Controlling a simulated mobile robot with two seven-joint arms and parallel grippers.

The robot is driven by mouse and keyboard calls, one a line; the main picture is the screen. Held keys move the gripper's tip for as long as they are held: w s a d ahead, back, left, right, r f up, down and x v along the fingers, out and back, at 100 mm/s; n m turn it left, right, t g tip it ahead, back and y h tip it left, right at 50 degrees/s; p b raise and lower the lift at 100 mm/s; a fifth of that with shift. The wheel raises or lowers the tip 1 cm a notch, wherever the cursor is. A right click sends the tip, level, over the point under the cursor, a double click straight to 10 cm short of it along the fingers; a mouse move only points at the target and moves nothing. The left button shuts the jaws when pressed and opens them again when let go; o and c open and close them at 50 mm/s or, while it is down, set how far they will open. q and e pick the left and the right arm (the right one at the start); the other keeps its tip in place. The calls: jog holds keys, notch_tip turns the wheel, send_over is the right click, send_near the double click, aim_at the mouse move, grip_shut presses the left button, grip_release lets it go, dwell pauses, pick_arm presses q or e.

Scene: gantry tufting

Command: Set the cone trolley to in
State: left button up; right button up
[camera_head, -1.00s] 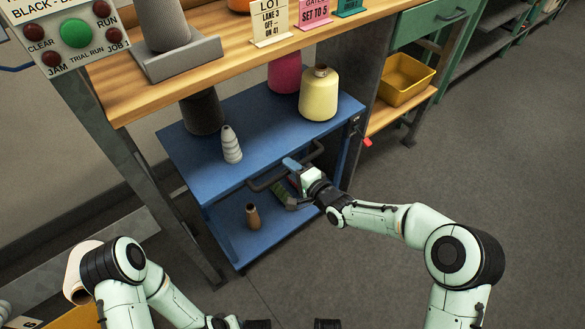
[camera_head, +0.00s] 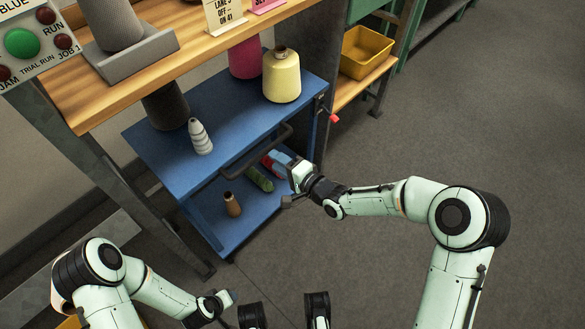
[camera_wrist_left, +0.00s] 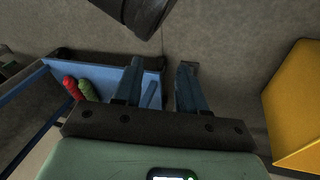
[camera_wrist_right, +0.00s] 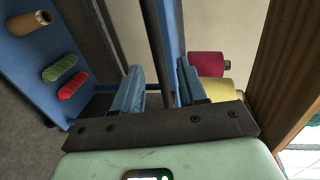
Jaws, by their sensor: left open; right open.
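The cone trolley (camera_head: 225,150) is blue and stands under the wooden bench, its front part projecting past the bench edge. Its dark handle (camera_head: 258,152) spans the front. My right gripper (camera_head: 282,166) is open just in front of the trolley, beside the handle. In the right wrist view a dark bar (camera_wrist_right: 162,40) runs past between the open fingers (camera_wrist_right: 160,85); I cannot tell whether it lies within their grasp. My left gripper (camera_head: 226,298) is open and empty, low in front of the trolley; its fingers (camera_wrist_left: 158,80) also show in the left wrist view.
The lower shelf holds a brown cone (camera_head: 232,204) and yarn rolls. A yellow bin (camera_head: 367,52) stands right. Floor at right is clear.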

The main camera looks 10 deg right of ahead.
pick_arm(q)
jog(key=shift+s+d+r+p, duration=0.3)
jog(key=shift+r, duration=0.15)
jog(key=shift+s+d+r+p, duration=0.25)
jog(key=shift+r+p, duration=0.05)
jog(key=shift+r, duration=0.1)
pick_arm(e)
jog(key=v, duration=0.6)
jog(key=shift+a, duration=0.1)
